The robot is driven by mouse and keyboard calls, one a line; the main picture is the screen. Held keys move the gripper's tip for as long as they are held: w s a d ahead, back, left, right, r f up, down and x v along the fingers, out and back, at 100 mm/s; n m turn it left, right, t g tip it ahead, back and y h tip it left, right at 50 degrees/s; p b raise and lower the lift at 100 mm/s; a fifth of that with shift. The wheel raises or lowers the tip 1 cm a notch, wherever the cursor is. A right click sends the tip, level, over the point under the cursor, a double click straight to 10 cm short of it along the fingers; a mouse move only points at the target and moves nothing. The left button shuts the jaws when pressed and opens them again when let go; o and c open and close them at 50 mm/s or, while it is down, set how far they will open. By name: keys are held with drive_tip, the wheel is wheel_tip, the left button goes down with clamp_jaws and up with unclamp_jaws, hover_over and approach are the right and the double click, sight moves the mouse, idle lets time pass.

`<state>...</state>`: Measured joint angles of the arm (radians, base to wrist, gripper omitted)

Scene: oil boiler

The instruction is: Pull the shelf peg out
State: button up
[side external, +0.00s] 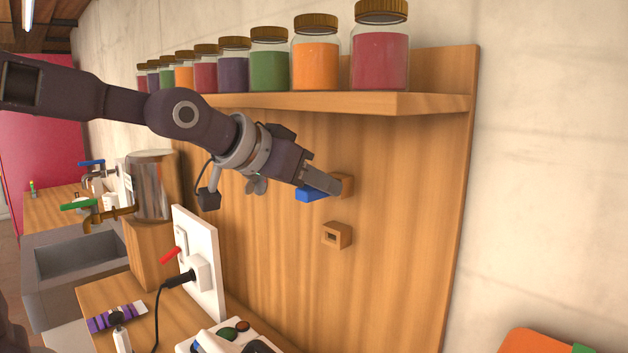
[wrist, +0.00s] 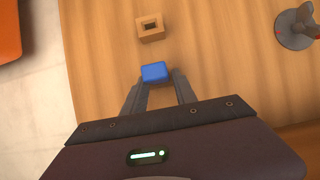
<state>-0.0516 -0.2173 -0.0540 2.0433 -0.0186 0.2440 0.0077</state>
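The lower socket block (side external: 337,235) shows an empty square hole.
A wooden shelf (side external: 420,103) with a row of filled jars (side external: 380,60) runs above my arm. A white socket panel (side external: 196,262) and a plugged cable stand at the lower left. A dark knob (wrist: 296,27) is on the board. Board below the blocks is bare.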

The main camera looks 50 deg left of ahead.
sight(300, 193)
clamp_jaws()
drive_tip(key=shift+s, duration=2.7)
